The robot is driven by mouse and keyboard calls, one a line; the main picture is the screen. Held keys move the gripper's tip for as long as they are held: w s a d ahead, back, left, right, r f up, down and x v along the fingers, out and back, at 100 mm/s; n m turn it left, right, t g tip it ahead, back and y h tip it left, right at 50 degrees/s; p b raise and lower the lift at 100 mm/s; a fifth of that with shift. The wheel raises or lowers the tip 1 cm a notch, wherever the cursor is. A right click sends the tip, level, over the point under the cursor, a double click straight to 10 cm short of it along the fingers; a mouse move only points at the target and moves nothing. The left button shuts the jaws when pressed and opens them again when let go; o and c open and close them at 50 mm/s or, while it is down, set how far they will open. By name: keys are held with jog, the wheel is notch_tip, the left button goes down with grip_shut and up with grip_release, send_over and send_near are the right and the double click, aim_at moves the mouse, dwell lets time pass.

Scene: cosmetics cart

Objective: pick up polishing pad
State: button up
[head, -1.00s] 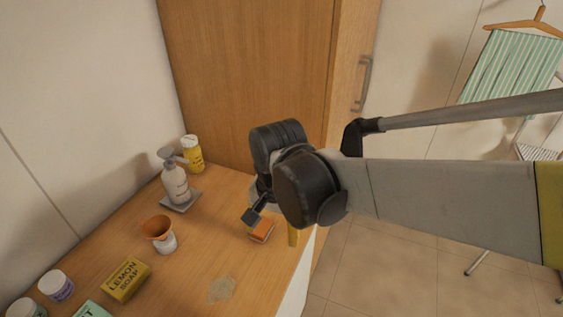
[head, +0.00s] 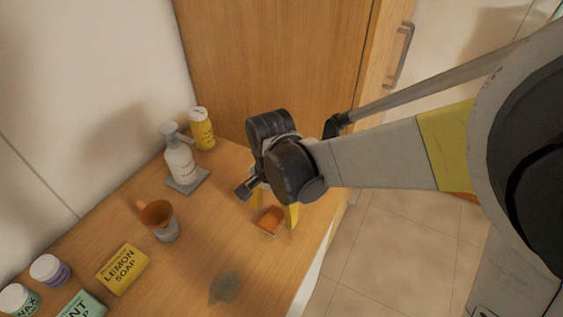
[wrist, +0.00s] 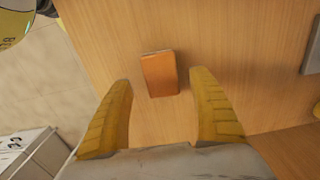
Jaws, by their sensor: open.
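A small orange block (head: 270,220), which I take to be the polishing pad, lies on the wooden top near its right edge. It also shows in the wrist view (wrist: 159,74), upper middle. My gripper (head: 275,210) is above it, with its two yellow fingers apart. In the wrist view my gripper (wrist: 161,78) is open and empty, with one fingertip on each side of the block and clear wood between. The height of the fingertips above the top is hard to tell.
A pump bottle (head: 179,163) on a grey tray and a yellow bottle (head: 202,130) stand behind. An orange-brown cup (head: 158,220), a lemon soap box (head: 123,269) and jars (head: 50,270) are at left. A grey-green flat piece (head: 224,289) lies in front. A wooden cabinet (head: 275,60) rises behind.

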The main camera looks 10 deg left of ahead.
aim_at(273, 217)
notch_tip(273, 217, down, 4)
jog(key=shift+a+r+b, duration=0.1)
jog(key=shift+r+b, duration=0.15)
jog(key=shift+b, duration=0.3)
jog(key=shift+r, duration=0.1)
jog(key=c, duration=1.3)
jog(key=shift+r, duration=0.1)
notch_tip(273, 217, up, 4)
jog(key=shift+r+p, duration=0.1)
jog(key=shift+p, duration=1.1)
jog(key=s+d+r+p, duration=0.3)
jog(key=d+r, duration=0.3)
jog(key=d, duration=0.5)
jog(key=shift+s+r+p, duration=0.15)
jog(key=shift+r+p, duration=0.2)
jog(key=shift+p, duration=0.05)
jog(key=shift+d, duration=0.15)
